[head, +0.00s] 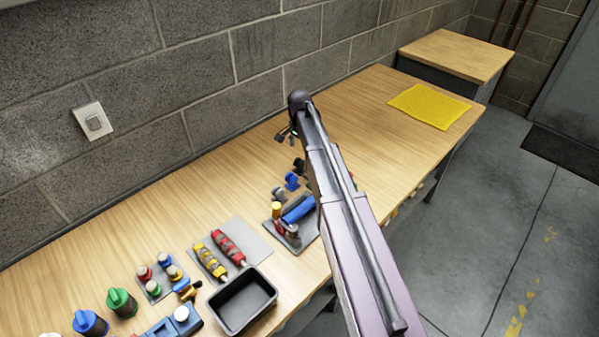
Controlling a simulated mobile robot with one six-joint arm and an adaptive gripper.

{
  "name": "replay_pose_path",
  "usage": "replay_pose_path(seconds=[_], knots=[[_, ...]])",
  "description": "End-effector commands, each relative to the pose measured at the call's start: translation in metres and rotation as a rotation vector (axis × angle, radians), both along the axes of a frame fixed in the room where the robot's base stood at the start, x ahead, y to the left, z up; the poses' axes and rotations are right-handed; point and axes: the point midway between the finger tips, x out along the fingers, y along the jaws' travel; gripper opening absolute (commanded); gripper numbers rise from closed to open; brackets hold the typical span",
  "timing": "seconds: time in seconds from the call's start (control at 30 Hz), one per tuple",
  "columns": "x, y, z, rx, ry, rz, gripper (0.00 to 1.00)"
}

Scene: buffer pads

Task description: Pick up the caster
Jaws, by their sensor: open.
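My arm reaches up from the bottom right across the workbench (395,120). My gripper (284,138) is at its far end, near the wall side of the bench. Its small dark fingers are spread, and I see nothing between them. A small blue part (292,181) and small black parts (299,165) are on the bench below the gripper, left of my arm. One of these may be the caster, but they are too small to tell. The gripper is apart from them. My arm hides the bench behind it and part of this group.
A grey pad with a blue cylinder (299,209) lies beside my arm. Red (229,247) and yellow (211,262) handled tools, a black tray (243,303) and several coloured knobs crowd the front left. A yellow mat (429,106) lies far right, with bare wood before it. A block wall borders the bench.

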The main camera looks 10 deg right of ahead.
Motion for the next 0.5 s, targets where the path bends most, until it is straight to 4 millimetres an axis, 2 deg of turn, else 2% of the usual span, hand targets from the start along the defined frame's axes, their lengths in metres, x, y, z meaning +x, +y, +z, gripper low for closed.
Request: replay_pose_path(seconds=[0.03,0.5], knots=[[0.0,0.0,-0.008,0.0,0.0,0.0,0.86],[0.0,0.0,-0.041,0.0,0.0,0.0,0.86]])
